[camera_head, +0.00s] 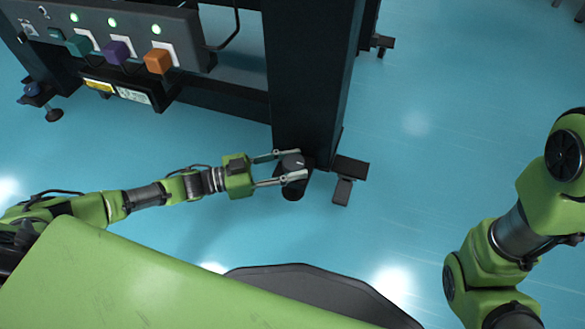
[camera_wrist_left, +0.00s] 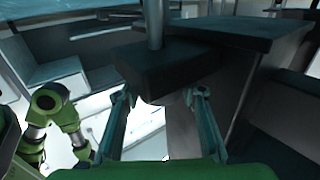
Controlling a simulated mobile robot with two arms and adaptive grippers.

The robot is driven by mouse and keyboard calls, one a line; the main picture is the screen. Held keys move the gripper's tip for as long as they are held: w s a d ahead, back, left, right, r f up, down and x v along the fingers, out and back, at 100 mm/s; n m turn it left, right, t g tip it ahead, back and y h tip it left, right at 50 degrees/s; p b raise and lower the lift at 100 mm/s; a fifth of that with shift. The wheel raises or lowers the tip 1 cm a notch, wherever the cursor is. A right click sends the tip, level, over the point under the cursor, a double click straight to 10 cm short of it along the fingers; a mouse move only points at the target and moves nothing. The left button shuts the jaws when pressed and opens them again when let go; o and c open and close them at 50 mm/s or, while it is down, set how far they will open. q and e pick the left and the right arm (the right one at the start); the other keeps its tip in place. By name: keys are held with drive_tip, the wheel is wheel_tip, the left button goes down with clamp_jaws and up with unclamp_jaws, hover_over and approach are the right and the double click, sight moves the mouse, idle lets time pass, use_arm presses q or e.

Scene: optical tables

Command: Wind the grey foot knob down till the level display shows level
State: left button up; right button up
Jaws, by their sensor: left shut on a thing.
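The grey foot knob (camera_head: 292,161) sits at the bottom of a dark table leg in the head view, with a light mark on its top. My left gripper (camera_head: 291,164) reaches in from the left with one finger on each side of the knob, shut on it. In the left wrist view, its two fingers (camera_wrist_left: 160,96) point at a dark block (camera_wrist_left: 165,68) with a metal rod above; the knob is not clear there. Two small displays, one yellow (camera_head: 98,85) and one pale (camera_head: 133,96), hang under the table's front panel. Their readings are too small to read.
The front panel (camera_head: 185,30) carries green, purple and orange plugs with green lights above. A dark foot bracket (camera_head: 350,169) juts right of the leg. Blue floor is open to the right. My right arm shows without its gripper.

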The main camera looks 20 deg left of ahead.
use_arm(q)
drive_tip(key=shift+f+m+g+h+b, duration=0.1)
drive_tip(key=shift+m+g+h+b, duration=0.2)
drive_tip(key=shift+m+g+h, duration=0.65)
drive_tip(key=shift+g, duration=0.65)
drive_tip(key=o, duration=1.1)
drive_tip(key=v, duration=0.8)
